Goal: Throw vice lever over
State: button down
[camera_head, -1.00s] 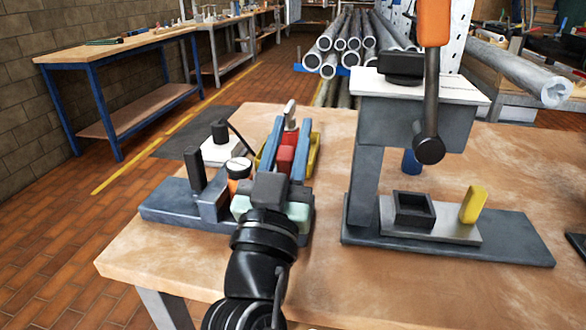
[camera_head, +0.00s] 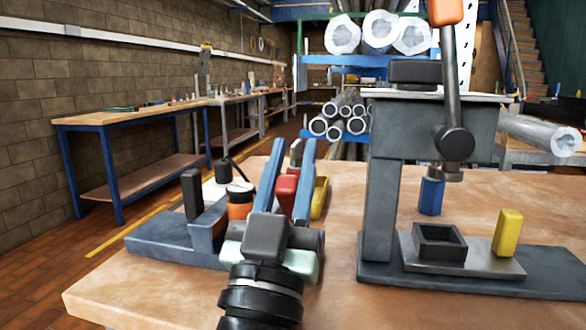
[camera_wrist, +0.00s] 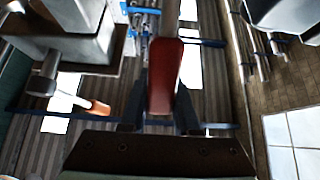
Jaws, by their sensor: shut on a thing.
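The vice (camera_head: 165,243) is a low blue-grey block with an upright jaw, on the left of the bench in the head view. My gripper (camera_head: 290,165) has two blue fingers, beside the vice on its right. The fingers are shut on a red lever handle (camera_head: 286,190). In the wrist view the red handle (camera_wrist: 165,78) stands between the dark fingers of my gripper (camera_wrist: 160,105). The handle's lower end and its joint to the vice are hidden behind my gripper and wrist.
A grey press (camera_head: 380,190) with an orange-tipped lever (camera_head: 452,85) stands close on the right. Its plate carries a dark square cup (camera_head: 440,243) and a yellow block (camera_head: 507,232). An orange jar (camera_head: 240,202) and a yellow bin (camera_head: 320,197) stand near my fingers.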

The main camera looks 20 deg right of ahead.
jog(key=c, duration=0.6)
grip_release()
jog(key=shift+c, duration=0.2)
jog(key=shift+r, duration=0.1)
notch_tip(320, 180, up, 10)
jog(key=p, duration=0.5)
jog(key=shift+p, duration=0.35)
jog(key=shift+c, duration=0.2)
